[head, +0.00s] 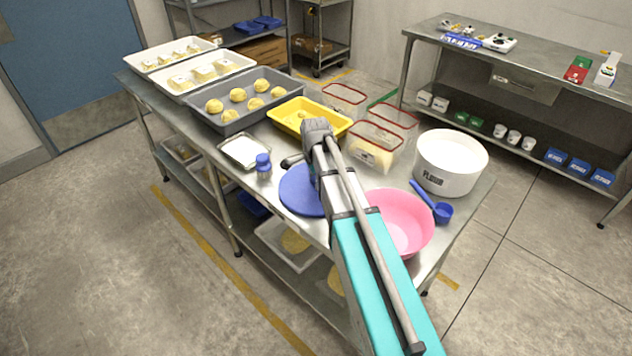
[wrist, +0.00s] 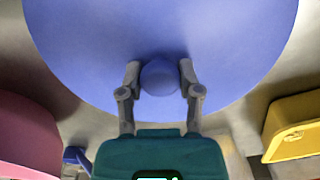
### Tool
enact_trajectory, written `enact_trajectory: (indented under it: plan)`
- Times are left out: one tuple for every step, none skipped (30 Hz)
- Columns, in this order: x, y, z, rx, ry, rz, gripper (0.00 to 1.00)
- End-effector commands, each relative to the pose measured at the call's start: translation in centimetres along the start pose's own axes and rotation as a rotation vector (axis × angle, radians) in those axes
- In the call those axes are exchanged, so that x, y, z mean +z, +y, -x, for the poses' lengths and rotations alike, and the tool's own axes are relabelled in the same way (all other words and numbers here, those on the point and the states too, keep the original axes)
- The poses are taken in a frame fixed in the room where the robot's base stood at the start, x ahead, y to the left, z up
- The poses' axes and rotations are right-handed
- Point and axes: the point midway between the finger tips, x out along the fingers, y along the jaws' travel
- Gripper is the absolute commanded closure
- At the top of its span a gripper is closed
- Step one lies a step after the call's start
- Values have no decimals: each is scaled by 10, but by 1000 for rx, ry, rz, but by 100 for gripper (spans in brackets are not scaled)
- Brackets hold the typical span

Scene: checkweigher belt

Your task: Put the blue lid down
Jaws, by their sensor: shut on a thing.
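The blue lid (head: 298,190) is a flat round disc with a round knob in its middle. In the wrist view the lid (wrist: 160,30) fills the upper part of the picture. My gripper (wrist: 160,76) is shut on the knob, with one finger on each side of it. In the head view my arm covers the lid's right part and hides the fingers. The lid is over the front part of the metal table (head: 222,178), left of the pink bowl. I cannot tell whether its underside touches the table.
The pink bowl (head: 405,218) is close on the lid's right, with a white flour tub (head: 450,165) and blue scoop (head: 440,211) beyond. Behind are a yellow tray (head: 283,118) and clear red-rimmed containers (head: 372,157).

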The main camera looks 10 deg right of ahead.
Motion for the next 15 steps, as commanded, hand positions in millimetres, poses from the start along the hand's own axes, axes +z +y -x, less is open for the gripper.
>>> enact_trajectory:
  plan:
    - [0,0,0,0,0,0,100]
    - [0,0,0,0,0,0,100]
    - [0,0,0,0,0,0,100]
    - [0,0,0,0,0,0,100]
    - [0,0,-1,0,0,0,100]
    - [0,0,-2,0,0,0,100]
    - [0,0,-3,0,0,0,100]
    - [0,0,-4,0,0,0,100]
    - [0,0,-3,0,0,0,49]
    - [0,0,-3,0,0,0,43]
    - [0,0,-3,0,0,0,38]
    - [0,0,-3,0,0,0,30]
    - [0,0,-3,0,0,0,25]
    - [0,0,-3,0,0,1,20]
    - [0,0,-3,0,0,1,20]
